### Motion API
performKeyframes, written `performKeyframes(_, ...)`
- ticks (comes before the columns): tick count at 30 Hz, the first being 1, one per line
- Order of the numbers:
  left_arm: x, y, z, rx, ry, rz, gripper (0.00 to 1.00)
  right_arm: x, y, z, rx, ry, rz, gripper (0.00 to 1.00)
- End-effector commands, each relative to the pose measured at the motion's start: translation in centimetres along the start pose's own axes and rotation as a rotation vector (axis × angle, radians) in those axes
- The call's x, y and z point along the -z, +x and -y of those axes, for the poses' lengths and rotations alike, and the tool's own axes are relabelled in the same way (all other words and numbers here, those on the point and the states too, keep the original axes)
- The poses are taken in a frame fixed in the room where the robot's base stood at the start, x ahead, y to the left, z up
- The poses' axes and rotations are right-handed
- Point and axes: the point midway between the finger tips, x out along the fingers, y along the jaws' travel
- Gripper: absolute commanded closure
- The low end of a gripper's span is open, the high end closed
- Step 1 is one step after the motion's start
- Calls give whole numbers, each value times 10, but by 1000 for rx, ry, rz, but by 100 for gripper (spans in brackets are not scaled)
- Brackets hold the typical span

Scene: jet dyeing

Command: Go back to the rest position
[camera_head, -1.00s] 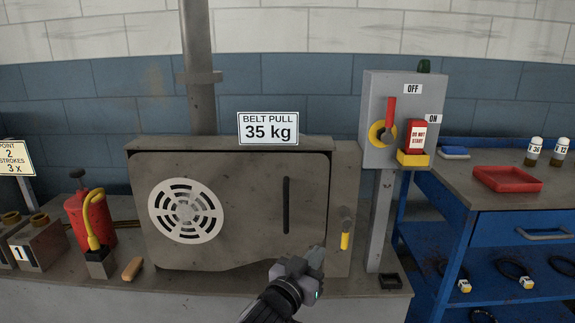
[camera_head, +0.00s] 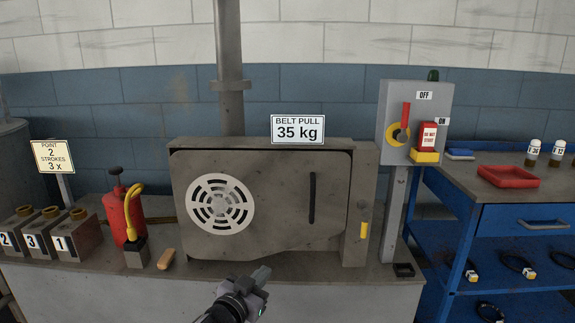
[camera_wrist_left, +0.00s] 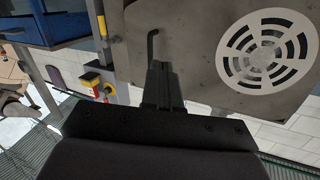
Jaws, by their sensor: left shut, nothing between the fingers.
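My left gripper (camera_head: 262,273) shows at the bottom middle of the head view, in front of the bench's front face and below the grey machine cover (camera_head: 268,243). It is shut and empty, and touches nothing that I can see. In the left wrist view its dark fingers (camera_wrist_left: 161,75) are together, with the cover's white round vent (camera_wrist_left: 264,52) to the right and the black bar handle (camera_wrist_left: 152,44) just beyond the fingertips. My right gripper is in neither view.
A red oil can (camera_head: 124,217), a wooden-handled tool (camera_head: 166,259) and numbered boxes (camera_head: 74,240) stand on the bench's left. The grey switch box (camera_head: 414,105) stands right of the cover. A blue cart (camera_head: 520,222) with a red tray (camera_head: 508,177) is at far right.

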Motion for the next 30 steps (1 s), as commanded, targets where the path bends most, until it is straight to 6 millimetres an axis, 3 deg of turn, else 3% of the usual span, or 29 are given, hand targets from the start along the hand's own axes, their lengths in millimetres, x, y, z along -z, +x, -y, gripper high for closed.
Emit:
performKeyframes(1, -16, -9, 34, 36, 45, 28, 100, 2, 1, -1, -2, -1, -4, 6)
performKeyframes(6, -52, -44, 134, 140, 177, 112, 100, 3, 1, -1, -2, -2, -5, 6)
performKeyframes(15, -76, -116, 271, 284, 363, 233, 100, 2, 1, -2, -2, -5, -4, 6)
performKeyframes(16, -88, -117, 251, 260, 342, 239, 100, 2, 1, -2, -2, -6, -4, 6)
performKeyframes(23, -137, -156, 197, 212, 287, 310, 100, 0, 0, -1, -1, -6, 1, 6)
performKeyframes(30, -182, -221, 134, 154, 227, 410, 100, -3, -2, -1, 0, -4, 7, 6)
